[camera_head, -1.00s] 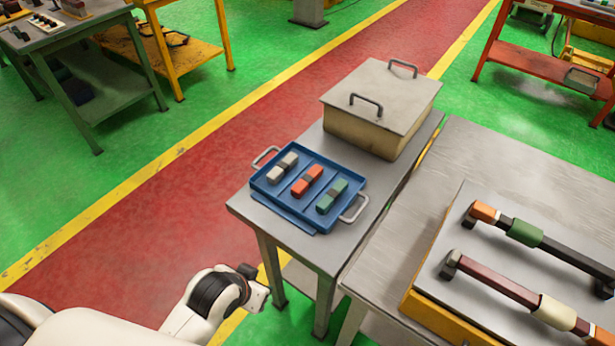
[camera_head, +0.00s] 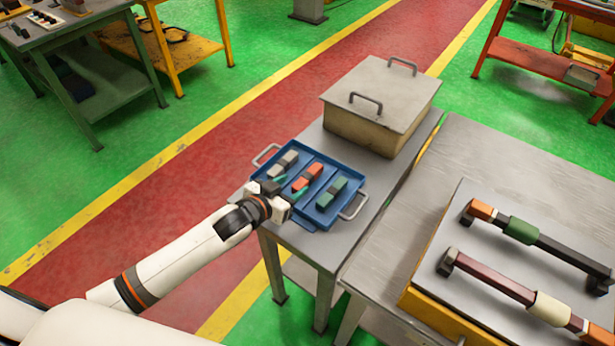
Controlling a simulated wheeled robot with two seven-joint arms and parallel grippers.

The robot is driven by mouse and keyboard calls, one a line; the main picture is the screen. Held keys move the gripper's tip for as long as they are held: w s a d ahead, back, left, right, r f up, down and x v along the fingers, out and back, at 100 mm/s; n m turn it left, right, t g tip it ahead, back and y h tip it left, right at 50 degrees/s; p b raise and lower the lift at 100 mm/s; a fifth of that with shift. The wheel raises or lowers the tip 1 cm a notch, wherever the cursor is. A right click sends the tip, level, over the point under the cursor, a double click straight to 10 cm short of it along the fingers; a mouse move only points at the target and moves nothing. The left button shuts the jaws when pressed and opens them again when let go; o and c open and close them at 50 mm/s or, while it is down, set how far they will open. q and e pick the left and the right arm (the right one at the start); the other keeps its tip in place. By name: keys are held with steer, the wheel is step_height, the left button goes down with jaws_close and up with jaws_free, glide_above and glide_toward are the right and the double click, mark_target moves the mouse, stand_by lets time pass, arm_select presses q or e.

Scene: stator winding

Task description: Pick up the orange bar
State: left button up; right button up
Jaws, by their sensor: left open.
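The orange bar (camera_head: 314,171) lies in the middle compartment of a blue tray (camera_head: 344,160) on a small grey table. A dark band crosses its middle. A white bar (camera_head: 289,158) lies in the compartment to its left and a green bar (camera_head: 333,192) in the one to its right. My left gripper (camera_head: 289,180) is open over the tray's near left part, close to the near end of the orange bar. Its fingers look apart from the bar, but their height above the tray is hard to tell. My right gripper is not in view.
A beige box with a handled lid (camera_head: 375,95) stands behind the tray. To the right, a larger table (camera_head: 480,160) carries a board with long dark bars on supports. The tray's metal handle (camera_head: 355,207) sticks out at its right.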

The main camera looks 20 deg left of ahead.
mark_target(306, 177)
arm_select(q)
steer(key=x, duration=0.2)
steer(key=p+x, duration=0.1)
steer(key=x, duration=0.5)
steer(key=shift+w+f, duration=0.15)
steer(key=shift+f, duration=0.2)
steer(key=shift+a, duration=0.1)
jaws_close()
